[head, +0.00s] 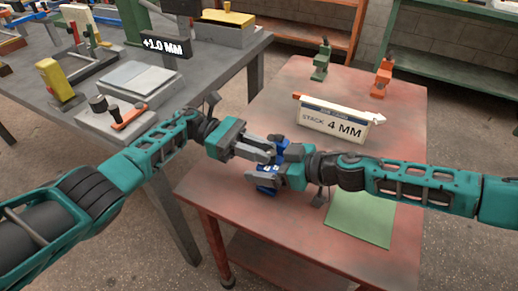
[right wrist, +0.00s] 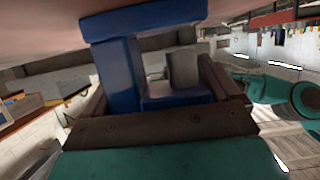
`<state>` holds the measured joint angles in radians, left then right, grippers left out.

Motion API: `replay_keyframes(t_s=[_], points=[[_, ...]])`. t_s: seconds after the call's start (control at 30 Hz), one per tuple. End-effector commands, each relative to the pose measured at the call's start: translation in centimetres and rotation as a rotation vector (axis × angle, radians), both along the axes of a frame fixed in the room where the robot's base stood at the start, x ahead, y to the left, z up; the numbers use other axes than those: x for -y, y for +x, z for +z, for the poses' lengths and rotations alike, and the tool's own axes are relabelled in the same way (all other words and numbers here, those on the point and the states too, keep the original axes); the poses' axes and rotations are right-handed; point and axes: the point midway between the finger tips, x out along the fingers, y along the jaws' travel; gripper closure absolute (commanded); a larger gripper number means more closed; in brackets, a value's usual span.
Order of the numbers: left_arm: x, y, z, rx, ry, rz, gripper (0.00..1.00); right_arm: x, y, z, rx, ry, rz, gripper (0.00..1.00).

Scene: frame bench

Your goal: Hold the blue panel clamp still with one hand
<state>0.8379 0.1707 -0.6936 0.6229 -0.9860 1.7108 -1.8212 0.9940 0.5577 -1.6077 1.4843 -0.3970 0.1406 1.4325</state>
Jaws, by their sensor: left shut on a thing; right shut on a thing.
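The blue panel clamp (head: 267,184) is above the red table, between my two grippers, and mostly covered by their fingers in the head view. In the right wrist view the clamp (right wrist: 120,60) fills the middle, with a blue upright and a blue bar across the top. My right gripper (head: 258,178) comes from the right and is shut on the clamp. My left gripper (head: 272,153) comes from the upper left and is shut at the same clamp; its exact contact is hidden.
The red table (head: 290,85) holds a "STACK 4 MM" sign (head: 333,122), a green clamp (head: 321,60), an orange clamp (head: 381,77) and a green mat (head: 361,218). A grey bench (head: 215,65) at left carries fixtures and a "+1.0 MM" display (head: 164,47). The table's front left is clear.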

Motion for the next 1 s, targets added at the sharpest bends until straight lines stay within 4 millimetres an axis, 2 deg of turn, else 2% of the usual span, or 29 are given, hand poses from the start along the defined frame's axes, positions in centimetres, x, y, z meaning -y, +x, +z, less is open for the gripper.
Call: replay_keyframes(t_s=[0.57, 0.6, 0.7, 1.0], points=[[0.01, -0.09, -0.19, -0.004, 0.007, -0.023, 1.0, -0.22, -0.12, 0.11, 0.0, 0.003, 0.005, 0.56], [0.0, -0.1, -0.19, -0.004, 0.007, -0.023, 0.77, -0.22, -0.11, 0.11, 0.0, 0.003, 0.005, 0.56], [0.01, -0.08, -0.16, -0.003, 0.006, -0.023, 0.67, -0.21, -0.11, 0.12, 0.0, 0.003, 0.005, 0.56], [-0.01, -0.02, -0.01, -0.001, 0.002, -0.022, 0.67, -0.12, -0.05, 0.1, 0.0, 0.002, 0.003, 0.56]])
